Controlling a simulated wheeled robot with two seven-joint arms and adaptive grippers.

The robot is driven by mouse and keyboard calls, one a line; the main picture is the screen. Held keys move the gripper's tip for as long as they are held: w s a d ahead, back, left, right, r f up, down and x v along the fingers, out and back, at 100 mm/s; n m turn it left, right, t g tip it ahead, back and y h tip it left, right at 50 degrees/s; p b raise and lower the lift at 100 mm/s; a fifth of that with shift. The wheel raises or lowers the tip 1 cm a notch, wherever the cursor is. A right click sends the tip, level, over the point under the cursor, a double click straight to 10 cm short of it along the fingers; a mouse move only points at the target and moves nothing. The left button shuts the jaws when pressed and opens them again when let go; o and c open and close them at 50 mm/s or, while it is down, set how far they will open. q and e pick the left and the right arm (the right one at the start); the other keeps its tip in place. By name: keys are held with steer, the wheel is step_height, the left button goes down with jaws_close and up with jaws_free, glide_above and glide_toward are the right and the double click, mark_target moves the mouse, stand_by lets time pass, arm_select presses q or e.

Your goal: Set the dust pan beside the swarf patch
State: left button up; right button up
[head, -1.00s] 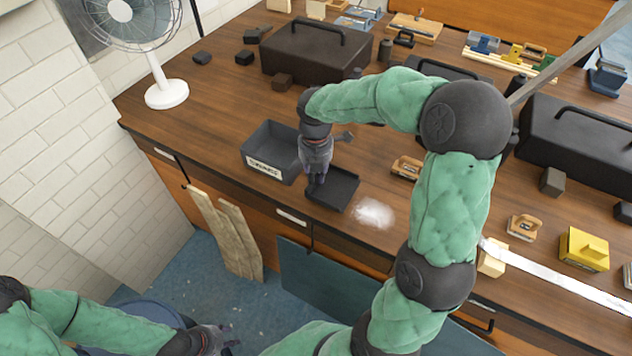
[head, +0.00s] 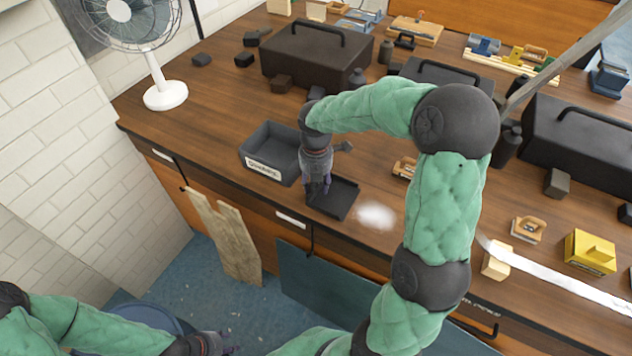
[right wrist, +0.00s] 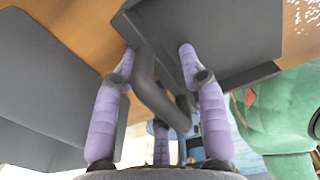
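The black dust pan (head: 340,199) lies on the wooden bench, just left of the pale swarf patch (head: 377,216), with a small gap between them. My right gripper (head: 318,194) is low over the pan's left side. In the right wrist view its purple fingers (right wrist: 157,65) stand apart on either side of the pan's dark handle (right wrist: 155,90), with space visible beside it. The pan's underside or tray (right wrist: 225,45) fills the upper right there. My left gripper (head: 226,343) is low at the bottom left, away from the bench, its fingers too small to read.
A dark labelled bin (head: 272,152) stands directly left of the pan. A black toolbox (head: 315,55) and a small wooden-handled tool (head: 405,167) are behind. A fan (head: 165,95) stands far left. The bench's front edge is close to the pan.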

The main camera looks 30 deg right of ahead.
step_height(320, 180, up, 12)
steer(key=p, duration=0.4)
steer(key=shift+r, duration=0.2)
steer(key=shift+f, duration=0.1)
